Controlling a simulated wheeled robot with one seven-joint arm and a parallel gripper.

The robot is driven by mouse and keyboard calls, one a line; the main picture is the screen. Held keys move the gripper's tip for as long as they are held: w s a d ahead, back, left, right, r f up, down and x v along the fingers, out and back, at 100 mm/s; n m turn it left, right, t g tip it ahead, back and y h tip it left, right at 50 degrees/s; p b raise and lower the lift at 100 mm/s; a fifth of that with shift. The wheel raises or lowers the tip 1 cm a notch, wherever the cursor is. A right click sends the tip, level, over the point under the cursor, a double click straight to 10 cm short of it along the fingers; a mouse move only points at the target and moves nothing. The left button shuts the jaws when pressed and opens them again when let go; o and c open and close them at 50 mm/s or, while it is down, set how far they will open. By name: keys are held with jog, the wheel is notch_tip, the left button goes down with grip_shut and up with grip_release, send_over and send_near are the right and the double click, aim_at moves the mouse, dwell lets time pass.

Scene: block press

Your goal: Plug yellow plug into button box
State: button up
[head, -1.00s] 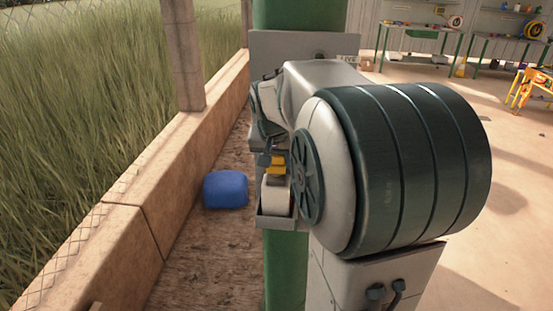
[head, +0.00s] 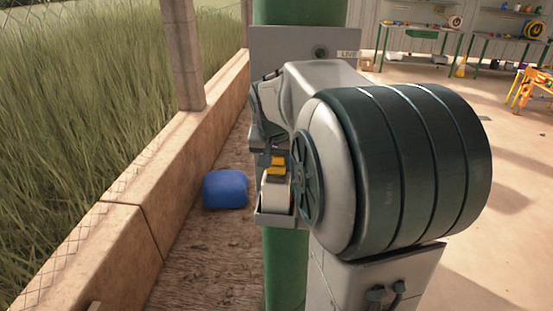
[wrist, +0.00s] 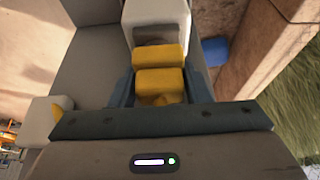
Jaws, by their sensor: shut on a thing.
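The yellow plug (wrist: 160,82) is between the two fingers of my gripper (wrist: 161,88) in the wrist view, and the gripper is shut on it. In the head view the yellow plug (head: 277,164) shows small, just above a pale box (head: 276,196), which looks like the button box. The pale box (wrist: 157,22) also stands just beyond the plug in the wrist view. A dark part lies between plug and box; I cannot tell whether the plug is seated. My arm hides much of the area.
A grey panel (head: 285,43) marked LIVE is on a green post (head: 284,262). A grey holder (head: 272,219) surrounds the pale box's lower end. A blue object (head: 226,189) lies on the ground beside a low wall (head: 125,218). Work tables stand far right.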

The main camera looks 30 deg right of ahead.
jog(key=o, duration=1)
jog(key=b+v, duration=0.1)
jog(key=v, duration=1.2)
jog(key=shift+s+r, duration=0.1)
jog(key=shift+r, duration=0.25)
jog(key=s+a+f+n+y, duration=0.1)
jog(key=s+a+f+n, duration=0.1)
jog(key=s+f, duration=0.3)
jog(key=s+a+f+n, duration=0.2)
jog(key=s+a+f, duration=0.3)
jog(key=f, duration=0.2)
jog(key=s+a+f+n+y, duration=0.1)
jog(key=s+a+f+n, duration=0.2)
jog(key=f, duration=0.4)
jog(key=shift+s+a+y, duration=0.15)
jog(key=shift+s+a, duration=0.2)
jog(key=shift+s, duration=0.25)
jog(key=shift+s+a+y, duration=0.15)
jog(key=shift+s+a, duration=0.15)
jog(key=shift+s, duration=0.25)
